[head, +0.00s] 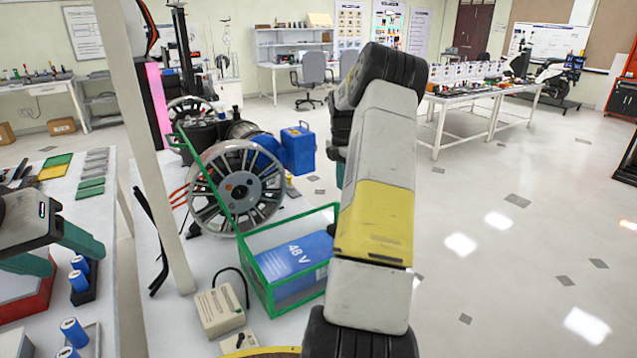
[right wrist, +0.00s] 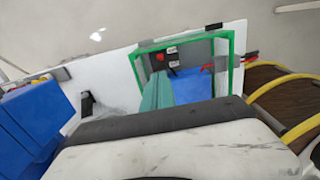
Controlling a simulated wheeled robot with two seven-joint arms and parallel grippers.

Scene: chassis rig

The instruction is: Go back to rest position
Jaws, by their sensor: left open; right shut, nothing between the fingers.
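My left gripper (head: 74,257) is at the left edge of the head view, with teal fingers spread apart and nothing seen between them. It is over the left table, close to some blue cells (head: 79,281). My right arm rises through the middle of the head view and hides its own gripper there. In the right wrist view my right gripper (right wrist: 158,80) shows its teal fingers together and empty. Behind them is the green frame (right wrist: 186,42) with a blue block (right wrist: 212,84) inside. Whether the fingers are inside the frame or above it, I cannot tell.
The green frame around a blue 48 V battery (head: 297,264) stands on a white table, beside a spoked wheel (head: 237,188) and a beige box (head: 218,310). A pale post (head: 153,170) stands between my arms. Open floor lies to the right.

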